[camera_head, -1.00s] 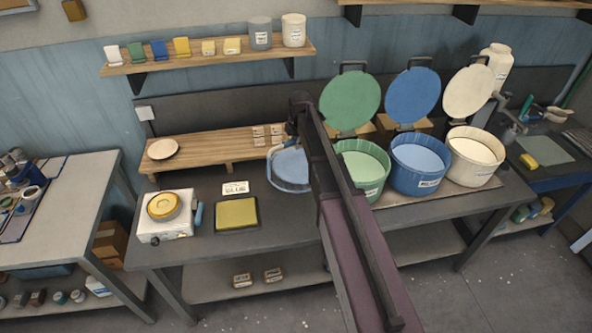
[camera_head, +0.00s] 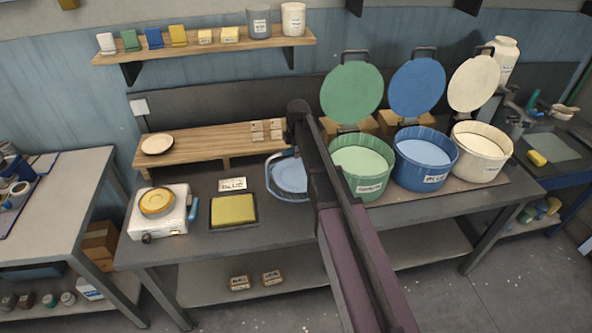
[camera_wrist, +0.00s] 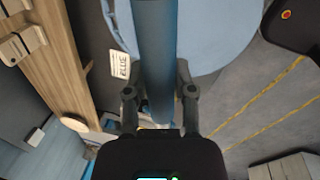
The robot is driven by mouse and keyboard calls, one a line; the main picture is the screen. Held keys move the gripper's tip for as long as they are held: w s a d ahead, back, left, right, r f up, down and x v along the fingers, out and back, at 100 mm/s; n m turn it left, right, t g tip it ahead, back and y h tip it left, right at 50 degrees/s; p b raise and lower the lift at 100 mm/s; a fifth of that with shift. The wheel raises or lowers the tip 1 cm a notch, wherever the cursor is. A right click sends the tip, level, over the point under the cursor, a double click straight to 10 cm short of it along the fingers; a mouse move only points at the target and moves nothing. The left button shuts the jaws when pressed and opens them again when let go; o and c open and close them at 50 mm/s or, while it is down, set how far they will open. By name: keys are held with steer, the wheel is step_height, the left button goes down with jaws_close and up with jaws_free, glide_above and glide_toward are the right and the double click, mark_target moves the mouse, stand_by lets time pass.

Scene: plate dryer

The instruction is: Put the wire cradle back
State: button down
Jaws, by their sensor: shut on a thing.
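The blue wire cradle (camera_head: 270,182) shows just left of my arm in the head view, with a pale blue disc (camera_head: 290,174) inside its frame. In the wrist view my gripper (camera_wrist: 160,92) is shut on a thick blue bar (camera_wrist: 156,50), which appears to be the cradle's handle. The pale blue disc (camera_wrist: 222,35) lies beyond the fingers there. My arm hides the gripper and part of the cradle in the head view. I cannot tell whether the cradle touches the bench.
Green (camera_head: 358,182), blue (camera_head: 438,176) and cream (camera_head: 492,165) tubs stand right of my arm, lids raised. A "BLUE" card (camera_head: 232,184), yellow pad (camera_head: 233,210) and white hotplate-like device (camera_head: 160,222) are left. A wooden riser (camera_head: 205,140) stands behind, bearing a pale plate (camera_head: 157,143).

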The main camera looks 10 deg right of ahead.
steer(key=b, duration=0.5)
glide_above(294, 175)
steer(key=shift+m, duration=0.3)
steer(key=shift+w+f, duration=0.2)
steer(key=shift+f, duration=2.9)
steer(key=shift+f+b, duration=2.95)
steer(key=shift+b, duration=0.1)
steer(key=shift+f+b, duration=0.25)
steer(key=shift+b, duration=0.05)
steer(key=shift+c, duration=1.8)
jaws_free()
